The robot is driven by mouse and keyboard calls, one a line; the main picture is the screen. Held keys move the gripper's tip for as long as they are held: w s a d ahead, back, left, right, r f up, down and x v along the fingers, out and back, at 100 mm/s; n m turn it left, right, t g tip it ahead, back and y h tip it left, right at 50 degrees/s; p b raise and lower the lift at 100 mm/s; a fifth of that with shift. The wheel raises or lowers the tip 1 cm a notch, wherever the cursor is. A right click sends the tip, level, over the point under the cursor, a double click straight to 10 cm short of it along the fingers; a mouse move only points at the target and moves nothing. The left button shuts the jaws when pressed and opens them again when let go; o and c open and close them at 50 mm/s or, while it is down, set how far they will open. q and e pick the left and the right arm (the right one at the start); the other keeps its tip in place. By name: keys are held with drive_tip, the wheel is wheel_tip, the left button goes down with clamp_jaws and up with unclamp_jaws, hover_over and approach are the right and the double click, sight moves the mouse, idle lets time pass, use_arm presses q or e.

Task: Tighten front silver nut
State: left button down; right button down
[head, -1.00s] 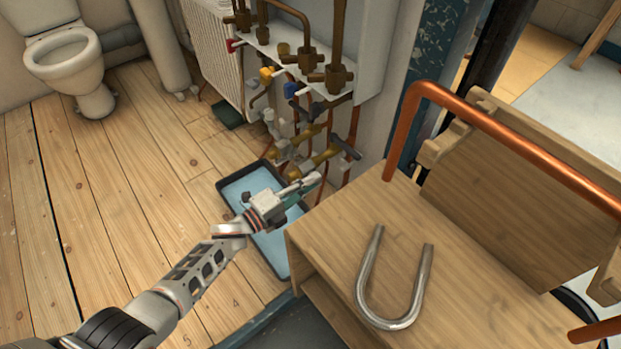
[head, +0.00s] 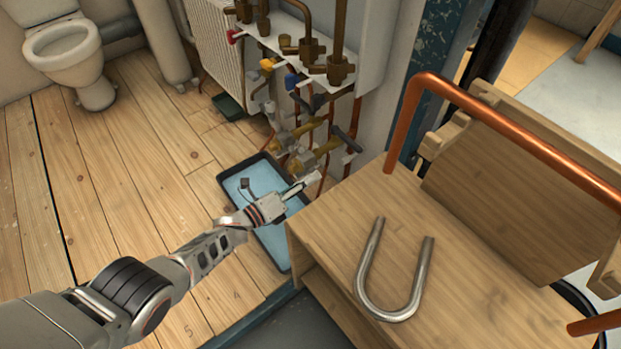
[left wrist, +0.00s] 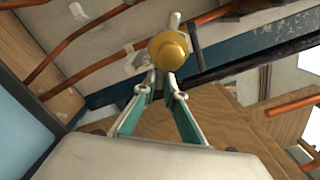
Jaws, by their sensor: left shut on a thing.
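Brass valves (head: 325,148) with silver nuts hang under the white pipe box, above the blue tray. My left gripper (head: 312,180) reaches in from the left to the lowest, front fitting. In the left wrist view its teal-sided fingers (left wrist: 163,88) converge just below a round brass end (left wrist: 170,50) of the fitting. The fingers are shut on the front silver nut, which is mostly hidden by the fingertips and the brass end. My right gripper is in neither view.
A shallow tray (head: 273,240) with a blue inside lies on the floor under the pipes. A wooden bench (head: 330,225) stands close on the right, carrying a silver U-shaped pipe (head: 390,315) and a copper pipe (head: 520,140). Open plank floor lies left.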

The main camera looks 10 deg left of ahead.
use_arm(q)
drive_tip(key=shift+a, duration=0.1)
idle(0.4)
drive_tip(key=c, duration=2.1)
unclamp_jaws()
drive_tip(key=shift+s+a, duration=0.1)
drive_tip(key=shift+s, duration=0.05)
drive_tip(key=v, duration=1.1)
drive_tip(key=shift+s+a, duration=0.25)
